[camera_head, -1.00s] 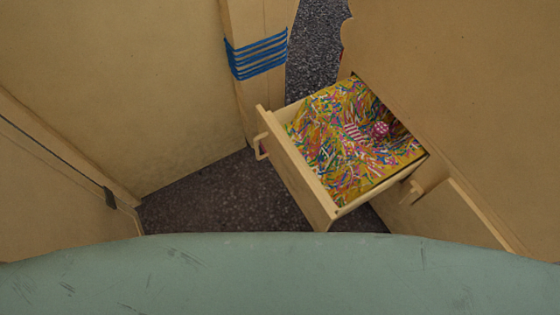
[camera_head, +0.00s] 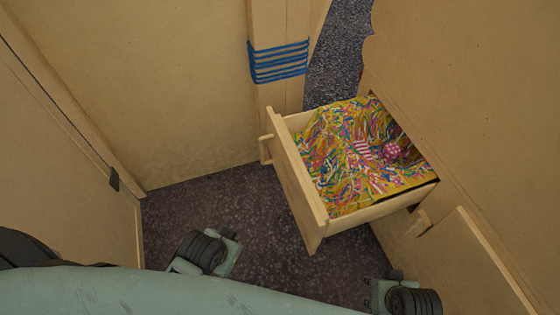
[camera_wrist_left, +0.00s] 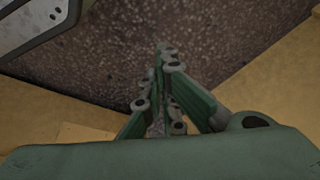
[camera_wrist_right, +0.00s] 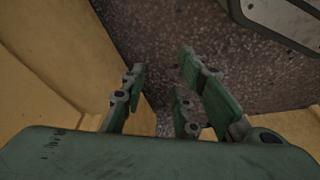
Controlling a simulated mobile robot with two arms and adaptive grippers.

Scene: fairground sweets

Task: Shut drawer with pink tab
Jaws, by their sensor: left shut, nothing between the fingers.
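A wooden drawer (camera_head: 290,185) stands pulled out from the cabinet at the right in the head view. Its front carries a wooden handle (camera_head: 265,150). I cannot make out a pink tab on it. My right gripper (camera_head: 380,287) is low in the head view, below the drawer and apart from it. In the right wrist view its fingers (camera_wrist_right: 161,72) are spread with nothing between them. My left gripper (camera_head: 233,245) is left of the drawer front, not touching it. In the left wrist view its fingers (camera_wrist_left: 160,75) are together and empty.
Coloured paper shreds (camera_head: 350,185) fill the drawer, with a striped item (camera_head: 362,149) and a dotted pink ball (camera_head: 391,151). A second handle (camera_head: 419,222) sits below. A post with blue bands (camera_head: 279,62) stands behind. Dark floor (camera_head: 190,210) is free left of the drawer.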

